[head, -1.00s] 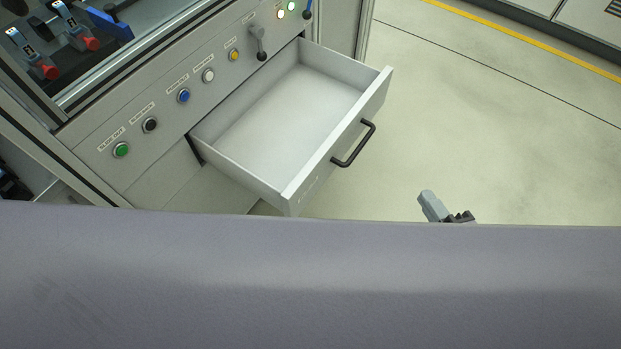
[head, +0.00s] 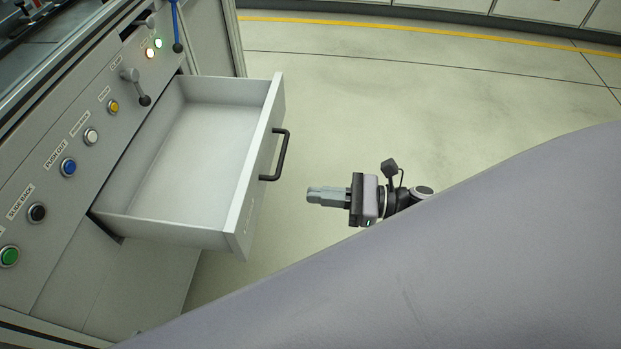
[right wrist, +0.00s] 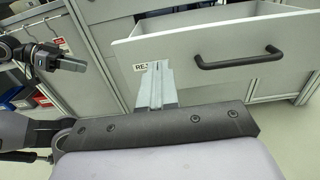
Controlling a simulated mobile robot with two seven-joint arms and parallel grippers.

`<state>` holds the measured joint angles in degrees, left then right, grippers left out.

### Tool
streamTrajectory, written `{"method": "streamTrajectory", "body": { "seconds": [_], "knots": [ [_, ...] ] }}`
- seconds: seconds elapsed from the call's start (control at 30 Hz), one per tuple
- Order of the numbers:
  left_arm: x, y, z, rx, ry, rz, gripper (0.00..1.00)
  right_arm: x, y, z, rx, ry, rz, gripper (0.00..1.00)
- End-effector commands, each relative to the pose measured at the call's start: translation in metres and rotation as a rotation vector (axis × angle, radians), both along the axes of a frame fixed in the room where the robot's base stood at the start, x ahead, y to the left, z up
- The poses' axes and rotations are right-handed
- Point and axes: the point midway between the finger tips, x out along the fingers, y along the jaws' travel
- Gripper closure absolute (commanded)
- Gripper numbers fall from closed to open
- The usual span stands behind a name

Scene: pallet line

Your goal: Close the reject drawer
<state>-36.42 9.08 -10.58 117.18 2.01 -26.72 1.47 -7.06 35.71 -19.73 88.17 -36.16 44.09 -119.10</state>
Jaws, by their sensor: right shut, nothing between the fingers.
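The reject drawer (head: 240,215) is a light grey, empty drawer pulled well out of the grey cabinet, with a black bar handle (head: 283,155) on its front. My right gripper (head: 309,195) is shut and empty, its fingers pointing at the drawer front, with a gap of floor between in the head view. In the right wrist view the shut fingers (right wrist: 157,66) overlap the label on the drawer front (right wrist: 215,58), left of the handle (right wrist: 238,60). My left gripper (right wrist: 78,66) shows only in the right wrist view, at the upper left; its jaws are too small to read.
The cabinet panel carries several coloured buttons, such as a blue one (head: 68,167), and a lever (head: 135,86) beside the drawer. Open floor (head: 400,110) lies to the right, with a yellow line at the back. My own grey body covers the lower right.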

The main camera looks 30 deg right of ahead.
Motion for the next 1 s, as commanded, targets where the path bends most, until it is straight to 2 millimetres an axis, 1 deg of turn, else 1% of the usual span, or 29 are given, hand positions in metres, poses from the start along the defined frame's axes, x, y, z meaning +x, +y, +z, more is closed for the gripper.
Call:
{"method": "streamTrajectory", "body": {
  "seconds": [0.03, 0.3, 0.5, 0.7, 1.0],
  "knots": [
    [0.0, -0.001, 0.002, -0.002, -0.001, 0.001, 0.65, 0.007, 0.01, 0.002, 0.006, -0.003, 0.001, 1.0],
    [0.001, -0.003, 0.007, -0.011, -0.004, 0.007, 0.65, 0.039, 0.056, 0.002, 0.006, 0.0, -0.001, 1.0],
    [0.001, -0.003, 0.009, -0.012, -0.005, 0.008, 0.65, 0.056, 0.083, 0.001, 0.005, 0.002, -0.001, 1.0],
    [0.001, -0.003, 0.009, -0.012, -0.004, 0.008, 0.65, 0.064, 0.094, 0.0, 0.003, 0.003, -0.002, 1.0],
    [0.001, -0.001, 0.009, -0.005, -0.003, 0.005, 0.65, 0.064, 0.096, 0.0, 0.004, 0.004, -0.002, 1.0]
  ]
}}
